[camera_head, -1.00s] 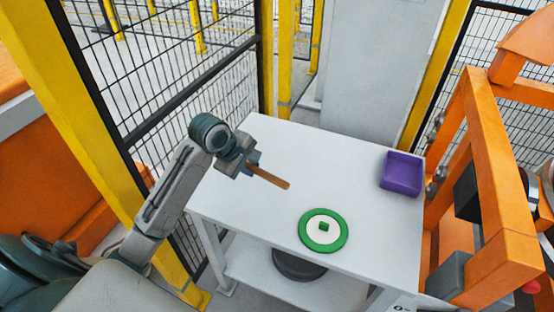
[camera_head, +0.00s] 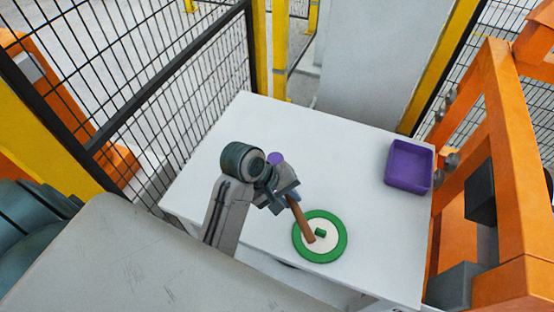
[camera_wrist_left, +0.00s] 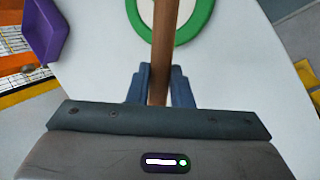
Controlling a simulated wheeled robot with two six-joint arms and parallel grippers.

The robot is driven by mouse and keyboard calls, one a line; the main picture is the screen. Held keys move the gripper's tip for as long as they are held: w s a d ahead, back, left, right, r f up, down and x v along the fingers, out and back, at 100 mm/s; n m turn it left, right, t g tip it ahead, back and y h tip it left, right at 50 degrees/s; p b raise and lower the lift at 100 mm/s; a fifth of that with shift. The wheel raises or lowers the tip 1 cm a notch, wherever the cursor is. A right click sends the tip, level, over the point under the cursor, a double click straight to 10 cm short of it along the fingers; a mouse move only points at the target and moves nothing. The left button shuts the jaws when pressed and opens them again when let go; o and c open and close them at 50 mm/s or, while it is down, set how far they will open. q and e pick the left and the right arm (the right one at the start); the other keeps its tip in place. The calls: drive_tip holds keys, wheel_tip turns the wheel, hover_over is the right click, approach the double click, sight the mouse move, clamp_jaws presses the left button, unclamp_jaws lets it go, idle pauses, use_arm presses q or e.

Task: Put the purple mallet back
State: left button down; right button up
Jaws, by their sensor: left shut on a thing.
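My left gripper (camera_head: 288,192) is shut on the purple mallet. Its wooden handle (camera_head: 303,218) slants down to the right from the jaws, and a purple patch, seemingly its head (camera_head: 276,158), shows behind the wrist. In the left wrist view the handle (camera_wrist_left: 160,84) runs up between the two fingers, and the head is out of sight. The handle's end overlaps a round white pad with a green ring (camera_head: 342,236); I cannot tell whether it touches. A small green block (camera_head: 320,232) sits on the pad. My right gripper is not in view.
An open purple tray (camera_head: 406,187) stands at the right side of the white table (camera_head: 340,135); it also shows in the left wrist view (camera_wrist_left: 42,32). An orange frame (camera_head: 520,190) rises beyond the right edge. Mesh fencing (camera_head: 180,75) borders the left. The table's back is clear.

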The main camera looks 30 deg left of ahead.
use_arm(q)
drive_tip(key=w+a+p, duration=0.1)
drive_tip(key=w+a, duration=0.1)
drive_tip(key=w, duration=0.1)
drive_tip(key=w+a+p, duration=0.1)
drive_tip(key=w+a, duration=0.2)
drive_tip(key=w, duration=0.1)
drive_tip(key=w+a+f+p, duration=0.1)
drive_tip(key=w+a, duration=0.1)
drive_tip(key=w, duration=0.2)
drive_tip(key=shift+a, duration=0.2)
drive_tip(key=shift+f, duration=0.15)
wheel_tip(320, 180, down, 3)
drive_tip(key=shift+p, duration=0.55)
drive_tip(key=shift+f, duration=0.2)
drive_tip(key=shift+f, duration=0.25)
drive_tip(key=c, duration=1.7)
unclamp_jaws()
drive_tip(key=shift+f, duration=0.2)
drive_tip(key=shift+c, duration=0.2)
drive_tip(key=o, duration=0.4)
drive_tip(key=shift+o, duration=0.2)
drive_tip(key=shift+r, duration=0.1)
